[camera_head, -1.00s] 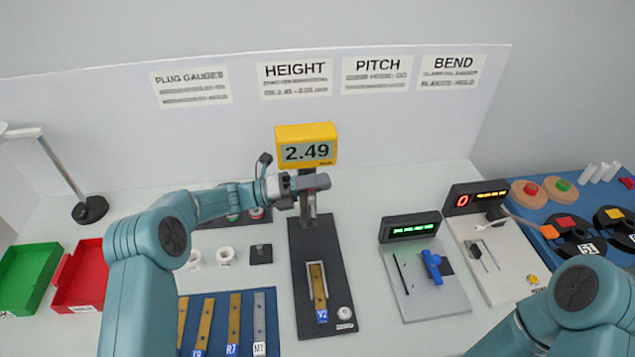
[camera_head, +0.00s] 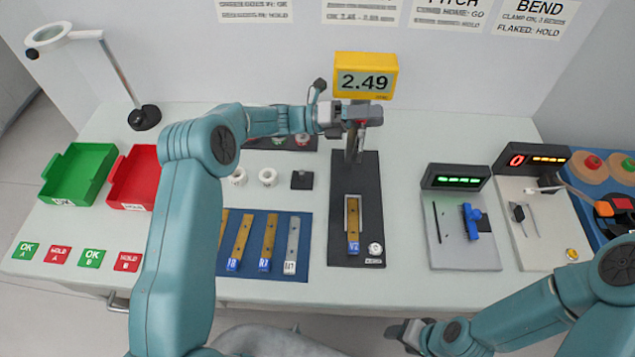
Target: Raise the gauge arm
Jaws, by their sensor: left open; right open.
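The height gauge stands at the back middle of the table, with a yellow display (camera_head: 365,75) reading 2.49 and a black base (camera_head: 340,185). Its grey gauge arm (camera_head: 370,111) sits under the display, partly hidden by my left gripper. My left gripper (camera_head: 352,114) is open with its fingers at the gauge arm; whether they touch it I cannot tell. A brass strip marked V2 (camera_head: 353,225) lies on the gauge base. My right gripper (camera_head: 408,334) is open and empty, low in front of the table edge.
A blue mat (camera_head: 308,245) with several strips lies left of the gauge. Green (camera_head: 80,172) and red (camera_head: 135,178) trays stand at left, near a lamp (camera_head: 140,100). The pitch (camera_head: 465,245) and bend (camera_head: 530,235) stations stand at right. The front strip of table is mostly clear.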

